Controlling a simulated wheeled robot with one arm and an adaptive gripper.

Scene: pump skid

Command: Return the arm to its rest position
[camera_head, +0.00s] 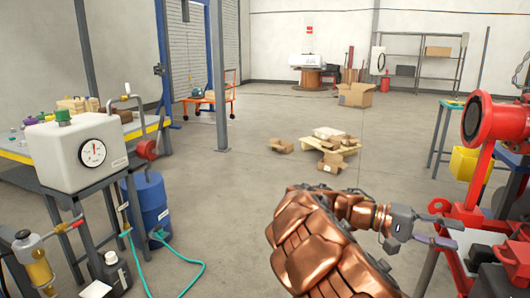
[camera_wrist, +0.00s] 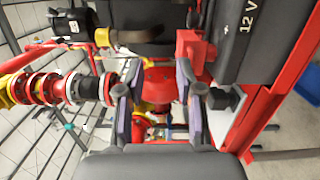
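My copper-coloured arm reaches from the bottom middle of the head view toward the right. My gripper (camera_head: 458,234) is at its end, beside the red pump skid (camera_head: 478,190). In the wrist view my gripper (camera_wrist: 160,100) has its two fingers apart, with nothing held between them. Behind the gap are a red and yellow rounded part (camera_wrist: 158,82) and red framework. The fingers look close to the skid's parts; I cannot tell whether they touch.
A white gauge box (camera_head: 75,155) on a stand and a blue drum (camera_head: 150,205) stand at left, with a teal hose (camera_head: 190,262) on the floor. A pallet with cardboard boxes (camera_head: 335,162) lies farther back. The floor between is open. A black "12 V" unit (camera_wrist: 250,40) is near my gripper.

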